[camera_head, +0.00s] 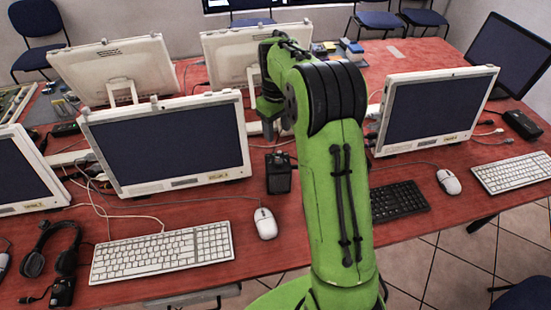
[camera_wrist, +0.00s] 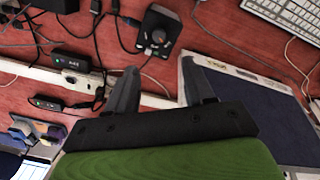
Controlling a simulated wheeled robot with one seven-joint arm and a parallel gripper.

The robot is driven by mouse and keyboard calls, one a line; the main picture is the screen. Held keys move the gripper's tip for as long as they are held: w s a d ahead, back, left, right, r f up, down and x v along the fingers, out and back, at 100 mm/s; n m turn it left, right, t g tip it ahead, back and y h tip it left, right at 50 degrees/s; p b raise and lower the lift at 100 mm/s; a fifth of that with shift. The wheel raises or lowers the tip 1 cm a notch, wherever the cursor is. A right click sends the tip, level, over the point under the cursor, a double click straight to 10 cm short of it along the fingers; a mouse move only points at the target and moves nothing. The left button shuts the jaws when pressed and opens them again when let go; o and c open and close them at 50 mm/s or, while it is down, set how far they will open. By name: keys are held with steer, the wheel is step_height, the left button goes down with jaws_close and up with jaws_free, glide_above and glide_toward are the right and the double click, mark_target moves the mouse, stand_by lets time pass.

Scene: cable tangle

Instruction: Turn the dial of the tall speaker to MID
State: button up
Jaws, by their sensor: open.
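A black upright box that looks like the tall speaker (camera_head: 279,178) stands on the red table between the left monitor and my arm. In the wrist view the same speaker (camera_wrist: 153,22) is near the top middle, with a round dial (camera_wrist: 158,37) and small light marks beside it. The dial setting is too small to read. My gripper (camera_wrist: 159,68) is open and empty, its two dark fingers apart from the speaker. In the head view my gripper (camera_head: 268,130) hangs behind and above the speaker, partly hidden by my own green arm.
A monitor (camera_head: 165,143) stands close left of the speaker, and another (camera_head: 436,108) stands at right. A white mouse (camera_head: 265,223) and keyboard (camera_head: 162,252) lie in front. Cables (camera_wrist: 100,50) and small black boxes (camera_wrist: 70,61) lie around the speaker.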

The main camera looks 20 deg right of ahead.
mark_target(278, 161)
steer(key=f, duration=0.4)
steer(key=f+b, duration=0.1)
steer(key=f, duration=0.3)
steer(key=f+b, duration=0.1)
steer(key=f, duration=0.3)
steer(key=shift+w+d+f, duration=0.1)
steer(key=shift+d+f, duration=0.15)
steer(key=shift+f, duration=0.15)
jaws_close()
steer(key=shift+m, duration=0.4)
steer(key=m, duration=0.5)
steer(key=shift+p, duration=0.35)
steer(key=m, duration=0.6)
